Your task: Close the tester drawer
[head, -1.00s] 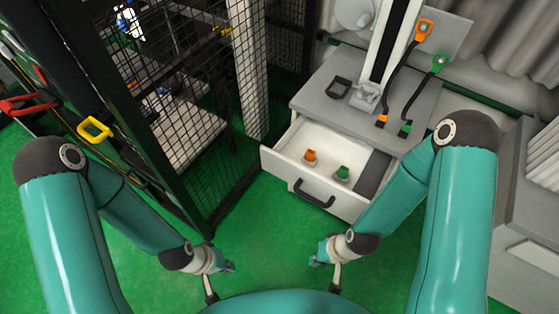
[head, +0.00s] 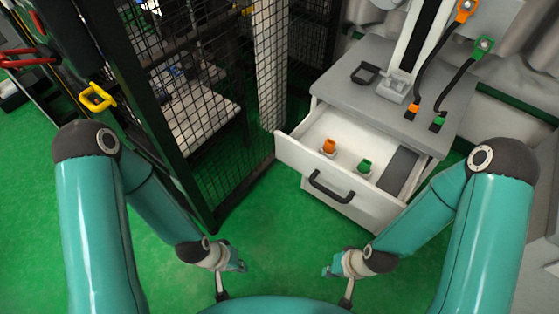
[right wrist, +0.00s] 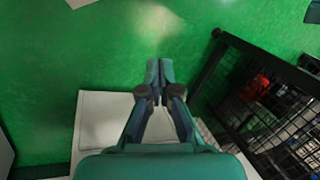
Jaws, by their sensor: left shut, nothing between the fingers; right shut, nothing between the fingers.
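The tester drawer (head: 296,150) is white and stands pulled out from the grey tester cabinet (head: 340,92). Its dark handle (head: 328,188) is on the front panel. An orange piece (head: 328,147) and a green piece (head: 364,167) stand inside it, with a dark grey section at its right end. My left gripper (head: 240,267) is shut and empty, low over the green floor, left of and below the drawer. My right gripper (head: 329,271) is shut and empty, below the handle and apart from it. It also shows shut in the right wrist view (right wrist: 159,64).
A black mesh cage (head: 200,110) stands close to the drawer's left side. A yellow handle (head: 97,97) and a red one (head: 28,57) are at the left. The floor before the drawer is clear.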

